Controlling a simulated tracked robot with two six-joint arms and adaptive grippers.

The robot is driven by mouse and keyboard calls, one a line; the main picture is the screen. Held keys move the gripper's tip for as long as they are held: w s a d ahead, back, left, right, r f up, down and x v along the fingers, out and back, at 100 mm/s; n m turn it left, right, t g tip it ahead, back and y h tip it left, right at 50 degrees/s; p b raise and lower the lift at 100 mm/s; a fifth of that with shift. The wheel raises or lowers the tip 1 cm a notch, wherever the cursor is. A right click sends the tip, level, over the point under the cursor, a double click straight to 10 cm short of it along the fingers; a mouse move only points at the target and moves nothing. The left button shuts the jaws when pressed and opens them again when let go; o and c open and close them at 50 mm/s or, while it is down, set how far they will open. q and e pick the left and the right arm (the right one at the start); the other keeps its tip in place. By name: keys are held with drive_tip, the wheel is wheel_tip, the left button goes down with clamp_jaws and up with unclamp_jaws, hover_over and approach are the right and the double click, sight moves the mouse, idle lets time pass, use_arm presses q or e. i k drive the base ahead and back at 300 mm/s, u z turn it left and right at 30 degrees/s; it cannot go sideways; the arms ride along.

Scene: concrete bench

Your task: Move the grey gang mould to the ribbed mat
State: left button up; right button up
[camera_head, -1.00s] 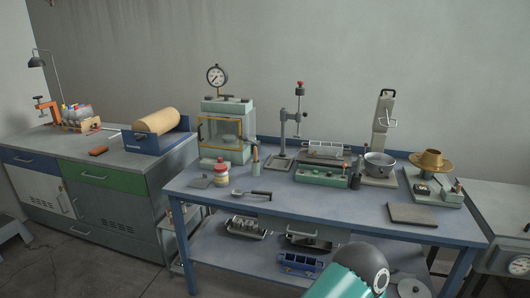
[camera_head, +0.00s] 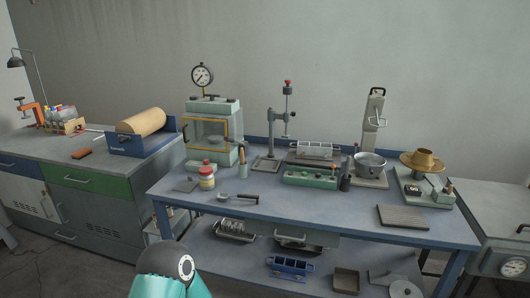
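The ribbed mat (camera_head: 403,217) is a flat, dark grey-brown rectangle near the front right of the bench top (camera_head: 330,214). Its top is bare. Neither gripper is in view. Only a teal and dark joint of one of my arms shows at the bottom edge, left of centre.
A blue gang mould (camera_head: 290,266), a brown square pan (camera_head: 345,280) and grey discs (camera_head: 402,287) are also on the lower shelf. A metal bowl (camera_head: 371,164), a jar (camera_head: 207,176) and a spoon (camera_head: 238,197) stand or lie on the bench. The bench's front middle is mostly clear.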

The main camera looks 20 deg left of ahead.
sight(402, 214)
drive_tip(key=u, duration=0.25)
drive_tip(key=k, duration=0.6)
drive_tip(key=u, duration=0.35)
drive_tip(key=i, duration=1.65)
drive_tip(key=z, duration=0.4)
